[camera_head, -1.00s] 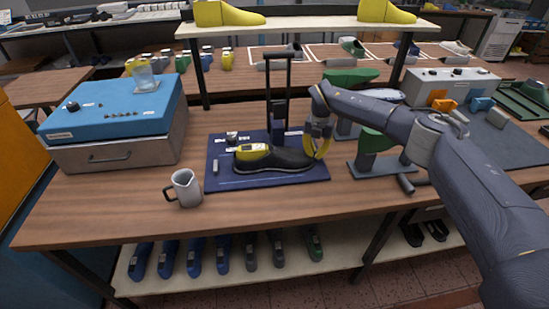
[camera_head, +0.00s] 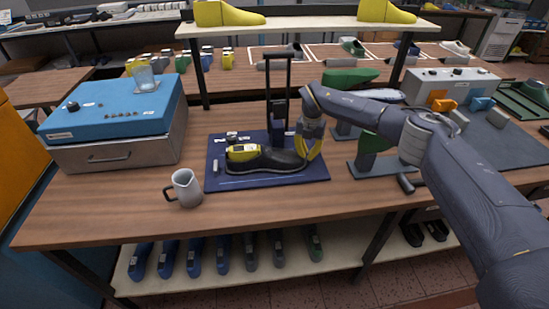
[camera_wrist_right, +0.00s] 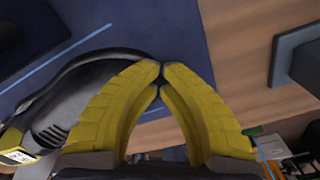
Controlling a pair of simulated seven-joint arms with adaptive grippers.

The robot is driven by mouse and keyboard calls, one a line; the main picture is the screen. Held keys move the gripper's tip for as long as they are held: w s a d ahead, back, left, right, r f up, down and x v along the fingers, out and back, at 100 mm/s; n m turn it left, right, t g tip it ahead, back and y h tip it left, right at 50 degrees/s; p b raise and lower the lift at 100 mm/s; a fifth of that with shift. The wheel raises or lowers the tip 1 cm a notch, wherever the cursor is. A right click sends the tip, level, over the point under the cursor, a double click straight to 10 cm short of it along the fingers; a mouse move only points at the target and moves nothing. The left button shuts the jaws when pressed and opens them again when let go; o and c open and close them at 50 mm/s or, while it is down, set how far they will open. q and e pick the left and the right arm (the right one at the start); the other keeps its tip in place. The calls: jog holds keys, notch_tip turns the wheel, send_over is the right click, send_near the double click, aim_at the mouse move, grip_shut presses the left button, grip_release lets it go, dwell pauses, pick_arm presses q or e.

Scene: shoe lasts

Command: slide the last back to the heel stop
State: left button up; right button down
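The last (camera_head: 270,160) is black with a yellow, labelled top at its heel end. It lies on a dark blue base plate (camera_head: 290,179), heel to the left and toe to the right. A small light grey post (camera_head: 215,166) stands on the plate just left of the heel; it looks like the heel stop. My right gripper (camera_head: 310,157) is at the toe end, its yellow fingers pointing down. In the right wrist view its fingertips (camera_wrist_right: 162,70) meet with nothing between them, and the last (camera_wrist_right: 60,112) lies beside and partly behind one finger. Exact contact is hard to tell. My left gripper is not in view.
A black upright frame (camera_head: 279,95) rises behind the plate. A green-topped stand (camera_head: 372,150) is close right of my gripper. The table front is clear.

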jog(key=shift+s+a, duration=0.1)
jog(key=shift+a, duration=1.5)
jog(key=shift+d, duration=0.15)
jog(key=shift+d+r, duration=0.1)
jog(key=shift+d, duration=0.75)
jog(key=shift+r, duration=3.9)
